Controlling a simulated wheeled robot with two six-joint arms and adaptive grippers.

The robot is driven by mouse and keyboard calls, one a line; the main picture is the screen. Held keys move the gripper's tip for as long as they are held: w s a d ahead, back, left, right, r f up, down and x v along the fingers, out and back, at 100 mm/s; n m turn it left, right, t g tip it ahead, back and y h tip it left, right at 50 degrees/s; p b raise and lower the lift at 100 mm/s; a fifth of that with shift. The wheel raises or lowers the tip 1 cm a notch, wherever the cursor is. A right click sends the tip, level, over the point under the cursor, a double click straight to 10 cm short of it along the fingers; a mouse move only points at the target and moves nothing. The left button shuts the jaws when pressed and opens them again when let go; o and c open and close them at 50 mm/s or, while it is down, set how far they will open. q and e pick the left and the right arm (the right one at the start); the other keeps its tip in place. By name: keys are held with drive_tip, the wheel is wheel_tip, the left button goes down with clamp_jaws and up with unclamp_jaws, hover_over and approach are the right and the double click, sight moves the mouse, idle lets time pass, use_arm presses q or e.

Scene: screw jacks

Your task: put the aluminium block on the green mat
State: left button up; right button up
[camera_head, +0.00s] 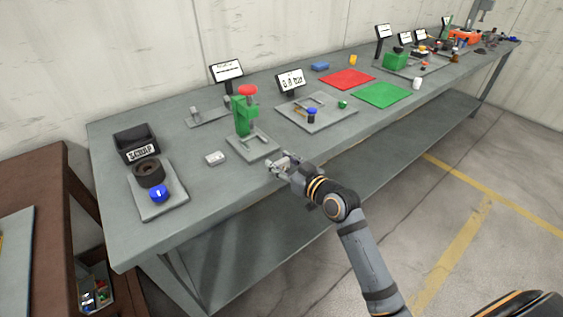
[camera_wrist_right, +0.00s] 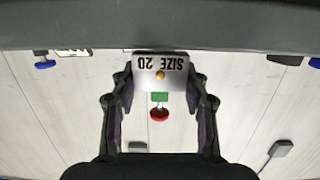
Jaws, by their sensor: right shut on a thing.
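The aluminium block appears as a silver-grey block marked "SIZE 20" (camera_wrist_right: 161,66) with an orange dot, between the fingers in the right wrist view. My right gripper (camera_head: 281,161) is shut on it, near the front edge of the bench, just right of the green press. In the head view the block is small and hard to tell from the fingers. The green mat (camera_head: 382,95) lies flat and bare toward the right of the bench, beyond the gripper. My left gripper is not in view.
A green press (camera_head: 243,112) with a red knob stands behind the gripper. A pale grey block (camera_head: 215,158) lies left of it. A fixture plate (camera_head: 330,118) with a blue-topped part lies before the mat. A red mat (camera_head: 346,79) and white cup (camera_head: 417,83) flank the green mat.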

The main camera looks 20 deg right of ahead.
drive_tip(key=shift+f, duration=0.2)
drive_tip(key=o, duration=1.3)
drive_tip(key=v, duration=0.5)
drive_tip(key=shift+s+r, duration=0.15)
drive_tip(key=shift+r, duration=0.05)
drive_tip(key=p, duration=0.4)
approach(283, 164)
drive_tip(key=shift+a, duration=0.1)
drive_tip(key=shift+w, duration=0.25)
